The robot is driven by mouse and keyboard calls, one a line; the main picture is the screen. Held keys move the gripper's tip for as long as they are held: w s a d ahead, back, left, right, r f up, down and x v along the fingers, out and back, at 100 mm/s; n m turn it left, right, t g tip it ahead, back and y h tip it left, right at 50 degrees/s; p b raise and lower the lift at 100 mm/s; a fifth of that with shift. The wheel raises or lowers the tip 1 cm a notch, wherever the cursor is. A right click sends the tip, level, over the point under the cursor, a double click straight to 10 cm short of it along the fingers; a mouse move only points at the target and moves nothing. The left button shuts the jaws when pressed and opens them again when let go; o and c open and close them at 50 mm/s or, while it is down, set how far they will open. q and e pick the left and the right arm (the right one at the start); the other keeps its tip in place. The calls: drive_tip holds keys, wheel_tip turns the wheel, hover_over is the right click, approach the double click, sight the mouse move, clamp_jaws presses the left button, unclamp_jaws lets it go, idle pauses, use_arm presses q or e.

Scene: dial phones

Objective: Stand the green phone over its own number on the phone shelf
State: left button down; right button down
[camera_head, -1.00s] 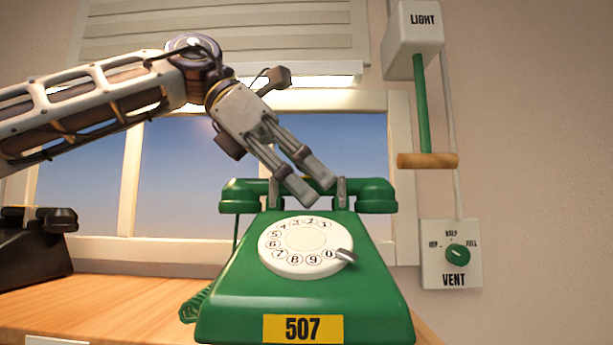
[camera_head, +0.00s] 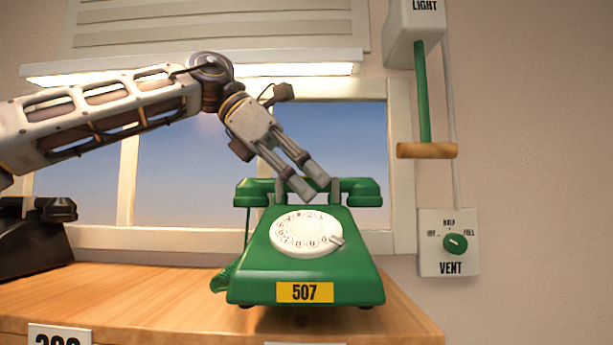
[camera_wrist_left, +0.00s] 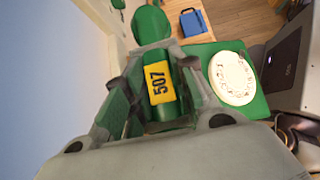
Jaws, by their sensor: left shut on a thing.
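The green phone (camera_head: 310,265) has a white dial and a yellow 507 label on its front. It is upright, above the wooden shelf (camera_head: 130,290) near its right end, with a shadow beneath; I cannot tell whether its feet touch the wood. My left gripper (camera_head: 310,190) is shut on the middle of its handset, between the cradle prongs. The left wrist view shows the fingers (camera_wrist_left: 158,90) around the green handset (camera_wrist_left: 152,25), with another 507 label on it. A white number plate (camera_head: 305,344) below the phone is cut off and unreadable. My right gripper is not in view.
A black phone (camera_head: 35,235) stands at the shelf's left, with a partly cut number plate (camera_head: 58,337) on the front edge. The vent panel (camera_head: 448,243) and light pull (camera_head: 426,150) are on the wall to the right. Shelf between the phones is clear.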

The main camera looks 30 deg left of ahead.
use_arm(q)
drive_tip(key=shift+w+a, duration=0.45)
drive_tip(key=shift+w, duration=0.25)
drive_tip(key=shift+f+b, duration=0.4)
drive_tip(key=shift+f, duration=0.4)
drive_tip(key=shift+f+b, duration=0.3)
drive_tip(key=shift+f, duration=0.4)
drive_tip(key=c, duration=1.1)
unclamp_jaws()
drive_tip(key=shift+f, duration=0.15)
drive_tip(key=shift+a, duration=0.1)
